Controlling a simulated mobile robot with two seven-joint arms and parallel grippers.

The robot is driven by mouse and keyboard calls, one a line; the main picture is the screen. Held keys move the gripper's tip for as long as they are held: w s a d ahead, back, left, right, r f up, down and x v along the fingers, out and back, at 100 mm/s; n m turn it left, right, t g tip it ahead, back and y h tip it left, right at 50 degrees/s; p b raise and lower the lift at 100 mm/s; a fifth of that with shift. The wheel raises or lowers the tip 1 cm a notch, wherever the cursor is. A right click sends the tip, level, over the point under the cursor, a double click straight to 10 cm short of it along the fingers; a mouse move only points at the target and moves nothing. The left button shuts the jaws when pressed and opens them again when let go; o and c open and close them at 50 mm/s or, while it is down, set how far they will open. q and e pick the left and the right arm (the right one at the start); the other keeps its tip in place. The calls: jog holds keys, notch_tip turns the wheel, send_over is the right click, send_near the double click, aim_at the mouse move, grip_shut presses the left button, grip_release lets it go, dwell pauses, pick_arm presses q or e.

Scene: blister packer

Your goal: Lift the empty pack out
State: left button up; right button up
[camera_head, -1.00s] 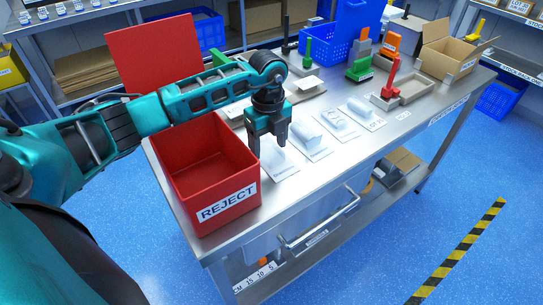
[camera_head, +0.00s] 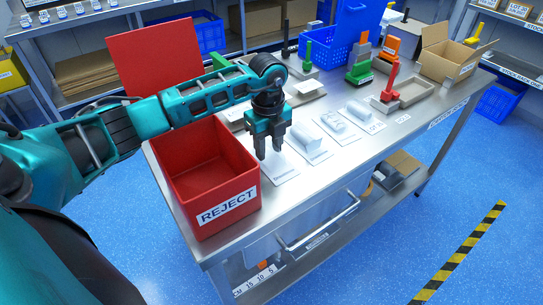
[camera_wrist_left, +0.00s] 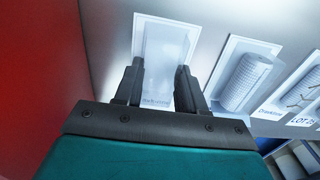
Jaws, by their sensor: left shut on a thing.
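A clear, faint pack (camera_wrist_left: 166,45) stands on a white card (camera_wrist_left: 146,24) with a small printed label in the left wrist view. It is hard to make out, and no contents show inside it. My left gripper (camera_head: 269,152) points down over this card, just right of the red REJECT bin (camera_head: 213,205). In the left wrist view my left gripper (camera_wrist_left: 158,75) has one finger on each side of the pack and is shut on it. Whether the pack is clear of the card cannot be told. My right gripper is not in view.
A white roll-like item (camera_head: 311,147) lies on a card to the right, with further cards and packs beyond it. Red, green and orange tools, a grey tray (camera_head: 416,90), a blue crate (camera_head: 325,45) and a cardboard box (camera_head: 450,60) stand farther back.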

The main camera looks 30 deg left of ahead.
pick_arm(q)
jog(key=shift+r+p, duration=0.75)
jog(key=shift+r+p, duration=1.55)
jog(key=shift+r, duration=0.2)
